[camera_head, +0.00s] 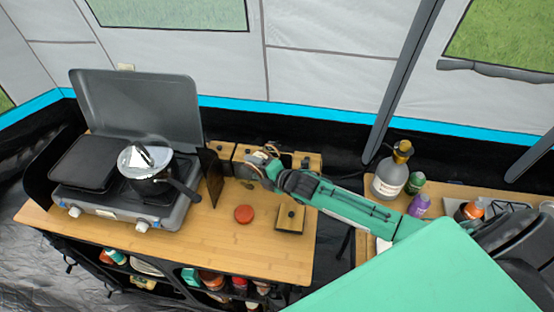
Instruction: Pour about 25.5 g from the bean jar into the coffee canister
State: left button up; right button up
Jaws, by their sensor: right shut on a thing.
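My right arm reaches in from the right, and its gripper (263,167) is over the back of the wooden counter. It is shut on a small, pale, rounded thing (255,158), which looks like the bean jar; the gripper partly hides it, and I cannot tell its tilt or contents. Several wooden, box-like containers (225,151) stand along the counter's back edge, around and behind the gripper. I cannot tell which one is the coffee canister. A square wooden lid with a dark knob (290,218) and a round red lid (244,214) lie in front. My left gripper is not in view.
A camping stove (180,208) with its lid raised carries a kettle-like pot (150,182) at the left. A dark upright panel (211,178) stands beside it. Bottles, including a clear one (390,178), stand on the right table. The counter's front (230,250) is clear.

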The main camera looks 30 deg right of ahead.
aim_at(259, 155)
notch_tip(259, 155, up, 2)
jog(key=shift+d+m+p, duration=0.15)
jog(key=shift+m+p, duration=0.35)
jog(key=shift+w+d+r+m+g+y+p, duration=0.15)
jog(key=shift+d+r+m+y+p, duration=0.1)
jog(key=shift+r+m, duration=0.15)
jog(key=shift+w+d+r+m+g+y+p, duration=0.1)
jog(key=shift+r+m+g+y+p, duration=0.05)
jog(key=shift+r+m+y, duration=0.15)
jog(key=shift+r, duration=0.25)
jog(key=shift+s+m, duration=0.1)
jog(key=shift+m, duration=0.2)
jog(key=shift+d, duration=0.1)
jog(key=shift+r, duration=0.2)
jog(key=shift+w+d, duration=0.1)
jog(key=shift+w, duration=0.1)
jog(key=shift+s+r+m+y, duration=0.1)
jog(key=shift+m+y, duration=0.15)
jog(key=shift+m, duration=0.05)
jog(key=shift+d, duration=0.1)
